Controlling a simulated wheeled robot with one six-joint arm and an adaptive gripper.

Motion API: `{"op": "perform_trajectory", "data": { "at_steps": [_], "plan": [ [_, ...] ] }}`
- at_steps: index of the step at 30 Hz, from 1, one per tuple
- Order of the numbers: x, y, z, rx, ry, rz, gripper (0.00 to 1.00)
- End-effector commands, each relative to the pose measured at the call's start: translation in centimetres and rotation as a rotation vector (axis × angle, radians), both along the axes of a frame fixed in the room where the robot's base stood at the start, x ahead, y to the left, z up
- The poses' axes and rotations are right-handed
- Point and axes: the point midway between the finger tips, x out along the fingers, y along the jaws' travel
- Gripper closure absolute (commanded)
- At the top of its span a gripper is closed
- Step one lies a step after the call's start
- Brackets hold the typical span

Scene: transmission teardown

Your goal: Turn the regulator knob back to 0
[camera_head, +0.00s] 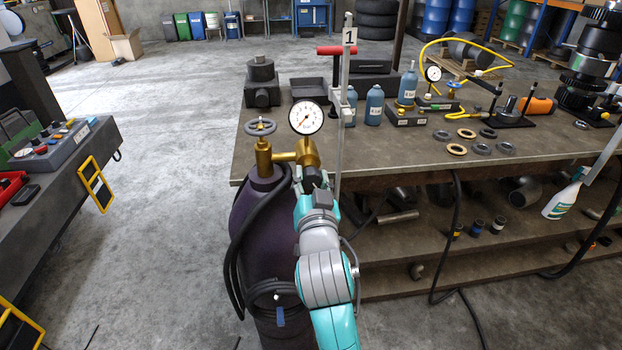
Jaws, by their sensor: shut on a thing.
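A dark purple gas cylinder (259,205) stands upright in front of the workbench. A brass regulator (306,152) is fixed to its valve, with a round white gauge (306,117) above it. The gauge's scale is too small to read. The dark regulator knob (310,171) shows just below the brass body, facing my arm. My gripper (314,181) is at the knob, shut on it. My wrist and fingers cover most of the knob, so its turned angle and any marks are hidden.
A grey handwheel (260,127) tops the cylinder valve, left of the gauge. A black hose (236,250) loops down the cylinder's left side. An upright metal post (344,100) stands close to my gripper's right. The cluttered workbench (420,160) is behind. Open floor lies to the left.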

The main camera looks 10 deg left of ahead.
Motion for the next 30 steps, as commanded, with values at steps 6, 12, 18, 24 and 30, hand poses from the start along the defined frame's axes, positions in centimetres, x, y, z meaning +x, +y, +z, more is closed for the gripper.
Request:
{"op": "perform_trajectory", "data": {
  "at_steps": [6, 12, 18, 24, 30],
  "plan": [
    [0.03, -0.08, -0.08, -0.196, -0.055, -0.001, 0.92],
    [0.04, -0.11, -0.10, -0.379, -0.108, -0.002, 0.92],
    [0.05, -0.14, -0.10, -0.560, -0.160, -0.001, 0.92],
    [0.06, -0.18, -0.10, -0.744, -0.212, -0.001, 0.92],
    [0.06, -0.18, -0.11, -0.926, -0.264, 0.000, 0.92]
  ]
}}
